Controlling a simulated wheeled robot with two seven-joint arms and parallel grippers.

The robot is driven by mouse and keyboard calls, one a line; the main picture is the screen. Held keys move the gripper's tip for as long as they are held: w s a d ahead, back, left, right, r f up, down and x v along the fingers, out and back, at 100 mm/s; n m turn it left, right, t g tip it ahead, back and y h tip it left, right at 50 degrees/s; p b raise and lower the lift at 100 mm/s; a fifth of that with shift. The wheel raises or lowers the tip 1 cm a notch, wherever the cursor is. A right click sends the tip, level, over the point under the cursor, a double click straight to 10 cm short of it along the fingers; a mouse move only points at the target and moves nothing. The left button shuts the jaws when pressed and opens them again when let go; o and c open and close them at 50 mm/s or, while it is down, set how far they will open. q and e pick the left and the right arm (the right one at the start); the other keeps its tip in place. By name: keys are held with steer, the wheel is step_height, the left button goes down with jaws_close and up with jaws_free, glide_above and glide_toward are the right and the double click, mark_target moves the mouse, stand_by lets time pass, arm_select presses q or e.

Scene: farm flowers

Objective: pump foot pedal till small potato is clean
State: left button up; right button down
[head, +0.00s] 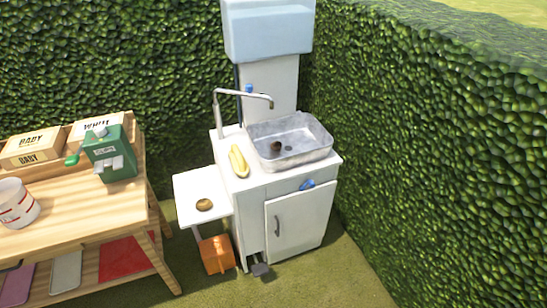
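A small dark brown potato (276,147) lies in the grey metal sink basin (318,150), near the drain. The curved faucet (245,95) reaches over the basin's left side, and no water stream can be made out. The grey foot pedal (261,269) sits at ground level at the front left of the white sink cabinet (300,222). Nothing is seen touching it. Neither of my grippers is in view.
A white side table (187,188) holds a brown lump (204,205), with an orange box (217,254) below. A yellow object (238,161) lies beside the basin. A wooden bench (90,225) stands left. Hedges close the back and right. Grass in front is clear.

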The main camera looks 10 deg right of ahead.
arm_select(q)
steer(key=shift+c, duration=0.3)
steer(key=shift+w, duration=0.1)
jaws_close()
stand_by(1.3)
